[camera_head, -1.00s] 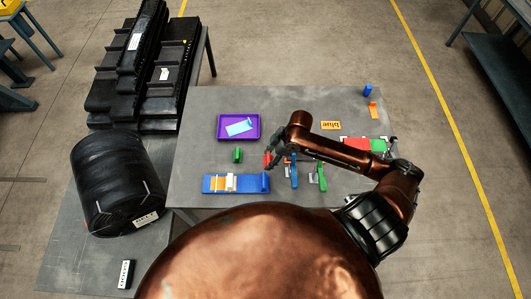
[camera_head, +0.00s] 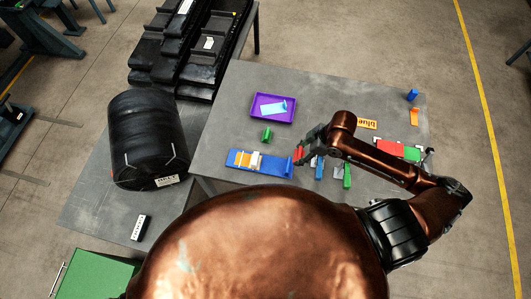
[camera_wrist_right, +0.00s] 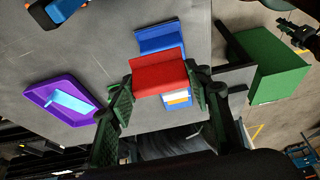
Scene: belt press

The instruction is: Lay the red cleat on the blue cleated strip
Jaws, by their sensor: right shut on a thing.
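The red cleat (camera_wrist_right: 160,77) is a long L-shaped piece held between the two fingers of my right gripper (camera_wrist_right: 158,92). In the head view the red cleat (camera_head: 298,153) shows small beside my right gripper (camera_head: 306,150), near the right end of the blue cleated strip (camera_head: 240,159). The strip lies flat on the grey table, with orange and white bands and an upright blue cleat at its right end. In the wrist view the red cleat hides the middle of the strip (camera_wrist_right: 160,34); the gap between them cannot be told. My left gripper is not in view.
A purple tray (camera_head: 257,112) with a light-blue card (camera_head: 272,107) and a green block (camera_head: 266,135) stand behind the strip. A blue clamp (camera_head: 319,171) and a green clamp (camera_head: 347,177) are right of it. A black roller (camera_head: 147,135) stands at left.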

